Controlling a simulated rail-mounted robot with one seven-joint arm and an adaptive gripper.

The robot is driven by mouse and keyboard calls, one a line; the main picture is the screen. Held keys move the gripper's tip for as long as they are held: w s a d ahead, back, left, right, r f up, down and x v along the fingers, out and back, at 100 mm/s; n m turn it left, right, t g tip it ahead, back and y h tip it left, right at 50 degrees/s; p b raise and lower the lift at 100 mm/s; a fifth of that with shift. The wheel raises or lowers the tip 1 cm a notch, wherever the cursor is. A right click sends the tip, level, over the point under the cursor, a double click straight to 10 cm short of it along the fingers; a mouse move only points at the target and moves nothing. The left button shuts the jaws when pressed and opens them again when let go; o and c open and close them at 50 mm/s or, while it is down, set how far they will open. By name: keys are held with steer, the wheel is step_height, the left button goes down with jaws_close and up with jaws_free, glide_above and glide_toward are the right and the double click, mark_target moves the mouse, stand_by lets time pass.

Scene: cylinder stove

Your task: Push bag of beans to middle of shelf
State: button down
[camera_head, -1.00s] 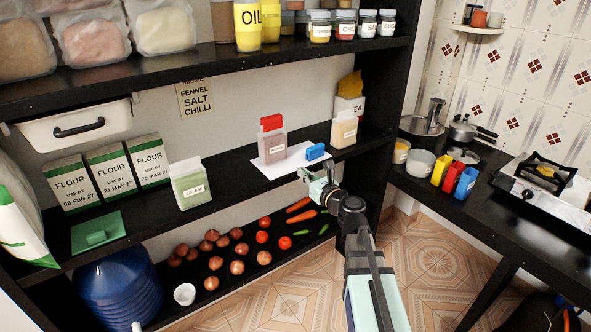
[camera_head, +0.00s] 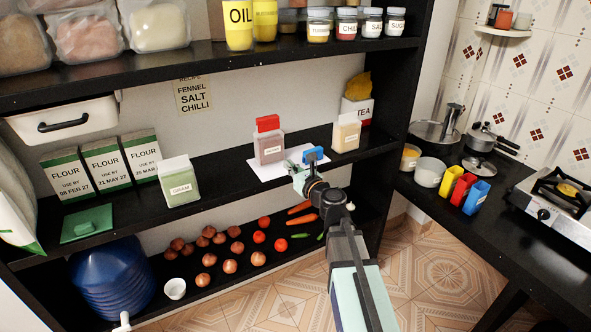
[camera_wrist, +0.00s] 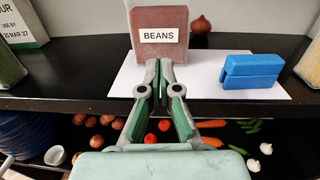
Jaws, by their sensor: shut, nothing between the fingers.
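The bag of beans (camera_head: 268,148) is a brown-red pack with a red clip on top. It stands upright on a white sheet (camera_head: 262,171) on the middle black shelf (camera_head: 225,172). In the wrist view the bag (camera_wrist: 150,18) faces me with its BEANS label, straight ahead of the fingers. My gripper (camera_head: 292,166) is at the shelf's front edge, in front of and slightly right of the bag in the head view. In the wrist view my gripper (camera_wrist: 159,66) is shut and empty, its tips at the bag's lower front; I cannot tell whether they touch it.
A blue clip (camera_head: 313,154) lies on the sheet, right of the bag. A GRAM pack (camera_head: 180,184) and flour packs (camera_head: 106,165) stand left; a beige pack (camera_head: 346,135) and a TEA box (camera_head: 357,110) stand right. Shelf between GRAM and beans is clear.

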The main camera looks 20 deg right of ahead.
mark_target(273, 151)
steer(key=p+x, duration=0.1)
steer(key=x, duration=0.7)
steer(key=shift+w+a+p, duration=0.15)
steer(key=shift+w+p, duration=0.05)
steer(key=shift+p, duration=0.2)
steer(key=shift+w, duration=0.1)
steer(key=x, duration=0.3)
steer(key=shift+w, duration=0.15)
steer(key=shift+s, duration=0.2)
